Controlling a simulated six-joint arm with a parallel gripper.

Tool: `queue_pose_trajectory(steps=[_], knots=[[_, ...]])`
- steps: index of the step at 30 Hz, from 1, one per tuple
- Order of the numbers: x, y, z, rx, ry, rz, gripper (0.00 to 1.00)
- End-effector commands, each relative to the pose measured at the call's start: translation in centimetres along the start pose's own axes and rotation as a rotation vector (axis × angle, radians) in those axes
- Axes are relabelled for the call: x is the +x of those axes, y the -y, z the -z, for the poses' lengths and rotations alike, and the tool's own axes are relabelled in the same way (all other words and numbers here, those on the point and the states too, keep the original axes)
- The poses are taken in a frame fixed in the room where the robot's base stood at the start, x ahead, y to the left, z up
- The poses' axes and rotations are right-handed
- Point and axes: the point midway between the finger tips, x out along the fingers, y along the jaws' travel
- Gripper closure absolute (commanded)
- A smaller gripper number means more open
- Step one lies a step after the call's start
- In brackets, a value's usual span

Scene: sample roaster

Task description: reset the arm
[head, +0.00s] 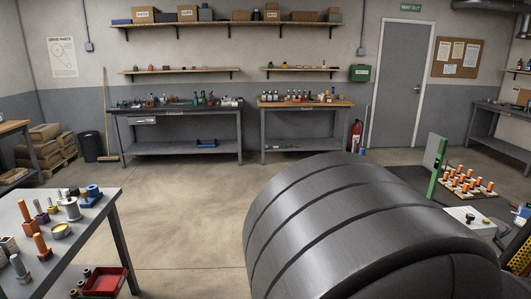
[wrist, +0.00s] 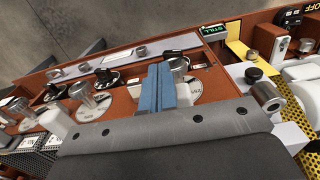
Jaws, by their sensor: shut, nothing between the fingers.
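My gripper (wrist: 161,88) shows in the wrist view, with its two blue fingers side by side and nothing between them. It is above or in front of a brown-orange panel (wrist: 122,104); I cannot tell whether it touches anything. The gripper does not show in the head view. A large dark grey rounded arm link of mine fills the lower middle and right of the head view and hides part of the room there.
The panel carries metal cylinders, black-handled parts and pale discs. A lit "STILL" display (wrist: 214,30) and yellow bracket (wrist: 240,52) are at upper right. In the head view, a grey table (head: 95,215) with parts is at left, and a tray of orange-topped pieces (head: 482,190) at right.

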Motion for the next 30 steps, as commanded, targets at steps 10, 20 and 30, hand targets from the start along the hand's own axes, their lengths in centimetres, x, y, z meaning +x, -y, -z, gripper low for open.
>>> queue_pose_trajectory(steps=[10,20,30], knots=[[-1.3,0.0,-3.5,-0.001,-0.003,0.0,1.0],[-8.1,0.0,-3.3,0.0,-0.005,0.001,1.0],[-5.1,0.0,-3.5,0.0,0.005,-0.001,1.0]])
